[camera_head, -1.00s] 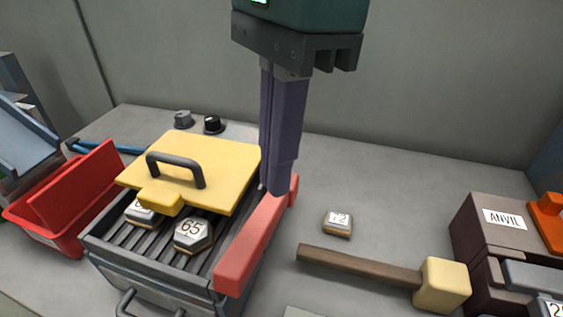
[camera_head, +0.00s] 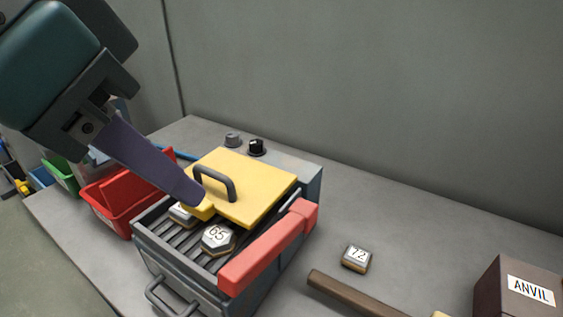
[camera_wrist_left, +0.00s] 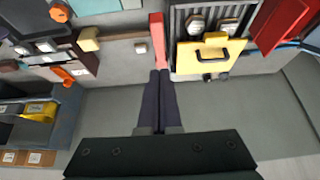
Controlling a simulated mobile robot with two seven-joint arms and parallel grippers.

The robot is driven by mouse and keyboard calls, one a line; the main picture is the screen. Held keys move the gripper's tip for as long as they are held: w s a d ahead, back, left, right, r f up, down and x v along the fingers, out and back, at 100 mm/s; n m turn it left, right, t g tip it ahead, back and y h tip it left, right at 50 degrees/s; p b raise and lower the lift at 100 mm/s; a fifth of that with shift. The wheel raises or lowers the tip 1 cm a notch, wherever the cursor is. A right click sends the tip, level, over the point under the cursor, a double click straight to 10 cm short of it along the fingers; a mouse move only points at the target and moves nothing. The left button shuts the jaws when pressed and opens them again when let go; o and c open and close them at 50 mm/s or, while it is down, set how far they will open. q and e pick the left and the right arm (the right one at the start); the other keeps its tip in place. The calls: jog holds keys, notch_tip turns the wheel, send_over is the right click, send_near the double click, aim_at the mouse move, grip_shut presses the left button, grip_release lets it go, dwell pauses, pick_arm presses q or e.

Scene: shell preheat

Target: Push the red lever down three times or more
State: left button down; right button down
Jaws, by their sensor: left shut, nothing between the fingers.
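The red lever (camera_head: 265,252) runs along the right side of the grill box (camera_head: 205,285). In the left wrist view, the red lever (camera_wrist_left: 157,42) lies just beyond my fingertips. My left gripper (camera_head: 196,197) is shut and empty. In the head view its fingertips overlap the front tab of the yellow lid (camera_head: 250,190), left of the lever and apart from it. In the left wrist view the shut fingers of my left gripper (camera_wrist_left: 159,73) appear near the lever's wall-side end. I cannot tell whether they touch anything. My right gripper is not in view.
A block marked 65 (camera_head: 217,238) sits on the grill bars; another is partly hidden. A block marked 72 (camera_head: 357,257), a hammer (camera_head: 345,290) and the anvil (camera_head: 505,290) are to the right. A red bin (camera_head: 110,215) stands left. Bare bench lies behind the 72 block.

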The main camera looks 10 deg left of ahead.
pick_arm(q)
jog(key=shift+a+r, duration=0.1)
dwell(0.3)
jog(key=b, duration=0.2)
send_over(243, 258)
jog(key=f, duration=0.6)
jog(key=s+f, duration=0.1)
jog(key=f, duration=0.2)
jog(key=shift+a+f, duration=0.15)
jog(key=shift+a, duration=0.1)
jog(key=shift+s+a+f, duration=0.1)
jog(key=shift+s+f, duration=0.1)
jog(key=shift+f, duration=0.35)
jog(key=shift+s+a+f, duration=0.1)
jog(key=shift+s+f, duration=0.05)
jog(key=shift+f, duration=0.4)
jog(key=shift+s+f, duration=0.15)
jog(key=shift+f, duration=0.4)
